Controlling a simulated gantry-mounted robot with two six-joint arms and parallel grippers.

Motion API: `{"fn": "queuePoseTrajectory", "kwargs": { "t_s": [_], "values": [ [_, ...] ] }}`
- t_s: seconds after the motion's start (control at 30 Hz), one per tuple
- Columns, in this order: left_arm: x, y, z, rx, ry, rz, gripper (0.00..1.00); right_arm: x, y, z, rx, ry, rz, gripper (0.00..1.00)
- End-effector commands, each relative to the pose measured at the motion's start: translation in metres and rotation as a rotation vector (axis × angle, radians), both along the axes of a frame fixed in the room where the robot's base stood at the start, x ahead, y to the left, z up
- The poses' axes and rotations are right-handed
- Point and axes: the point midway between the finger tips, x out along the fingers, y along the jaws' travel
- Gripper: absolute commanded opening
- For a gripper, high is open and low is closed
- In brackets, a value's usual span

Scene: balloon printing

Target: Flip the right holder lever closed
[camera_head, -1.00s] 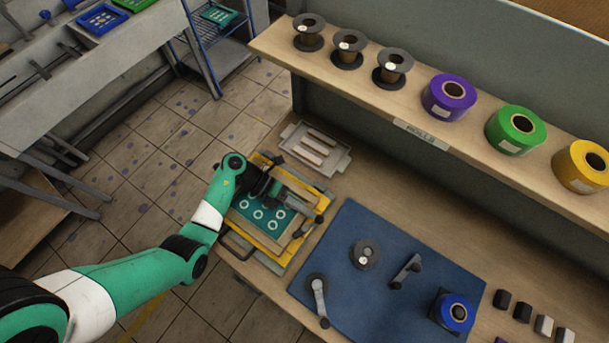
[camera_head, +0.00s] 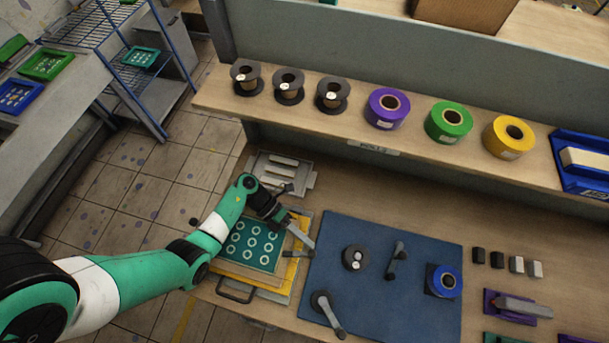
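A teal plate with several white rings (camera_head: 252,243) lies in a yellow frame (camera_head: 238,271) with a dark handle, at the left end of the workbench. My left gripper (camera_head: 281,216) is over the back right corner of this frame. A grey bar-like lever (camera_head: 300,236) stands at the frame's right side, just right of and in front of my gripper; I cannot tell whether they touch. A smaller dark-knobbed lever (camera_head: 293,253) sits just in front of it. The gripper's fingers are small and dark, so their opening is unclear. My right gripper is out of view.
A grey tray (camera_head: 310,181) lies behind the frame. A blue mat (camera_head: 375,307) to the right holds a blue roll (camera_head: 445,281), a spool and dark lever parts. A shelf (camera_head: 240,105) with spools and coloured rolls runs above the bench.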

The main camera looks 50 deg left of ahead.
Motion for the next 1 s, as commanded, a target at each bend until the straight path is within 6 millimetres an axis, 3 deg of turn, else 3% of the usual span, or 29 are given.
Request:
{"fn": "queuePoseTrajectory", "kwargs": {
  "t_s": [1.0],
  "values": [
    [0.0019,-0.0057,0.0003,0.001,0.000,0.008,0.00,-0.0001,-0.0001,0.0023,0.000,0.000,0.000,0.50]
  ]
}}
